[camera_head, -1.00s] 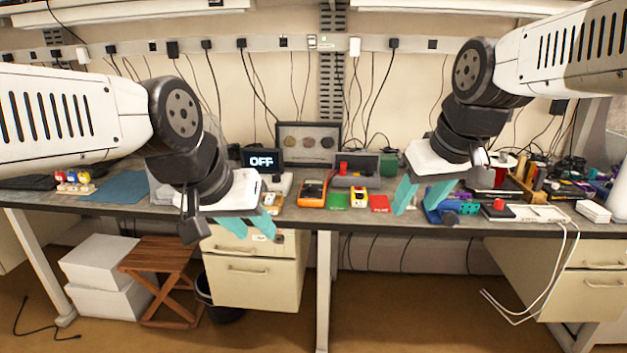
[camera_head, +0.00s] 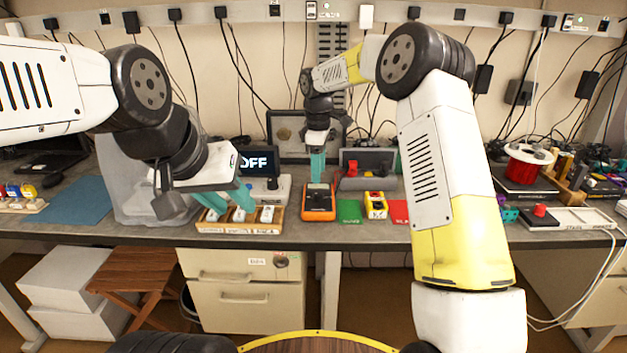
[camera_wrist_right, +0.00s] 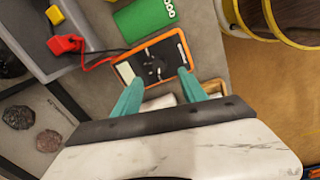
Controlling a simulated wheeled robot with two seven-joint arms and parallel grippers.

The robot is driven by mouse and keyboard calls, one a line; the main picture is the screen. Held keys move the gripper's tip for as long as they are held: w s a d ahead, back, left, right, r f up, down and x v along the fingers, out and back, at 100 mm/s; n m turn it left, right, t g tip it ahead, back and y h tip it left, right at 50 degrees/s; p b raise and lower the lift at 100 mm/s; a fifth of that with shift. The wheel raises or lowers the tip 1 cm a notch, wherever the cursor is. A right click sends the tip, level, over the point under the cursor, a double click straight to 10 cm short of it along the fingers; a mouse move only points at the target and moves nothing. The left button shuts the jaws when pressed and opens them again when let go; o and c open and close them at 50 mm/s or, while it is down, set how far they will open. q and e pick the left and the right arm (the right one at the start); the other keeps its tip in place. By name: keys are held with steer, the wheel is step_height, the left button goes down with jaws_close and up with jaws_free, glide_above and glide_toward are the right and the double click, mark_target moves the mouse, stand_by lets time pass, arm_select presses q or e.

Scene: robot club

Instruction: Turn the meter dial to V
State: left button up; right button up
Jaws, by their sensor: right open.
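The orange-framed meter (camera_head: 319,208) lies on the bench, in the middle of the head view. Its dark face and dial (camera_wrist_right: 155,67) show in the right wrist view, but the dial's markings are too small to read. A black display (camera_head: 258,161) behind it reads "OFF", its left edge hidden by my left gripper. My right gripper (camera_head: 317,172) points down over the meter, open; its teal fingers (camera_wrist_right: 158,84) stand apart near the dial's sides, and I cannot tell whether they touch it. My left gripper (camera_head: 228,201) is open over a wooden tray, left of the meter.
The wooden tray (camera_head: 240,225) holds several small items. A green card (camera_head: 348,211), a yellow device (camera_head: 375,205) and a red card (camera_head: 399,212) lie right of the meter.

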mark_target(318, 194)
steer(key=shift+w+a+f, duration=0.1)
steer(key=shift+w+f, duration=0.05)
steer(key=shift+f, duration=0.3)
steer(key=f, duration=0.7)
steer(key=shift+w, duration=0.2)
jaws_close()
